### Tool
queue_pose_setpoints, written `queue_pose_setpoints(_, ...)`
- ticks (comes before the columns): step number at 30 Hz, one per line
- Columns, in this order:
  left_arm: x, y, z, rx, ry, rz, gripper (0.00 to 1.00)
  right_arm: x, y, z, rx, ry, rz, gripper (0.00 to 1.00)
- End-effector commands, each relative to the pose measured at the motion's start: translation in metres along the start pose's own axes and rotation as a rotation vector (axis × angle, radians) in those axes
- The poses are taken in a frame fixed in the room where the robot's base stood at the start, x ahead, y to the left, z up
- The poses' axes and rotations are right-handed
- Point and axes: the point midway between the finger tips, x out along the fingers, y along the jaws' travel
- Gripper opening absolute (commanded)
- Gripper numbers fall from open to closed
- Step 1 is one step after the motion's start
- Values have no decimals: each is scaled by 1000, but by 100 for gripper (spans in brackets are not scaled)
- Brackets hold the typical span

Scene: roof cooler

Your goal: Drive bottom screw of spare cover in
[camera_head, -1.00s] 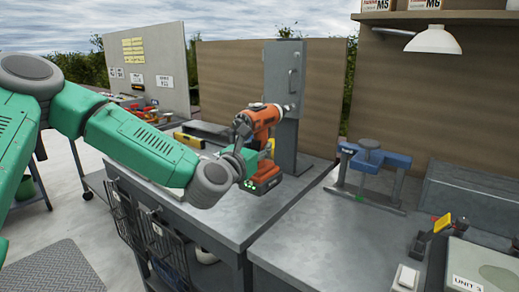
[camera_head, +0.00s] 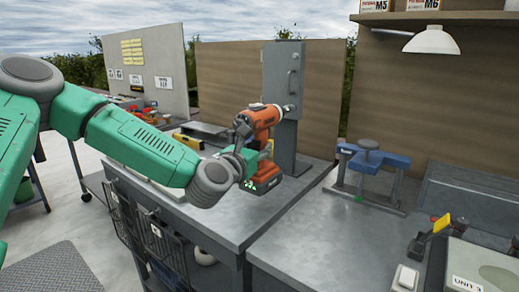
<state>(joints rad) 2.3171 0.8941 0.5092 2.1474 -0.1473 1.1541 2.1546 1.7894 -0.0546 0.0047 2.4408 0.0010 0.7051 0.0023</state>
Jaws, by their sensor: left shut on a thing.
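The spare cover (camera_head: 283,72) is a grey upright panel on a stand at the back of the left bench. A screw or latch shows near its upper right, and the drill's nose hides its lower part. An orange and black cordless drill (camera_head: 264,118) is held level, its nose pointing right against or just before the panel's lower right; I cannot tell if it touches. My left gripper (camera_head: 243,140) is shut on the drill's handle, partly hidden behind my wrist. The bottom screw is too small or hidden to make out. My right gripper is not in view.
A blue clamp-like fixture (camera_head: 376,158) stands on the right bench (camera_head: 330,240). A yellow and black device (camera_head: 433,234) and a unit box (camera_head: 485,272) are at front right. A lamp (camera_head: 432,41) hangs above.

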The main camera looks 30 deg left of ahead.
Motion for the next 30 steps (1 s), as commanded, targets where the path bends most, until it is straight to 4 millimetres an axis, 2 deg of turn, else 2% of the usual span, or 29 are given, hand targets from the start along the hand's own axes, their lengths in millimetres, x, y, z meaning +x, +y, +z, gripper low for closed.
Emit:
queue_pose_setpoints(1,1,0,4,0,-10,1,0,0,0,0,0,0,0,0)
queue_pose_setpoints(30,11,-2,5,-1,-10,0,0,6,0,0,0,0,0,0)
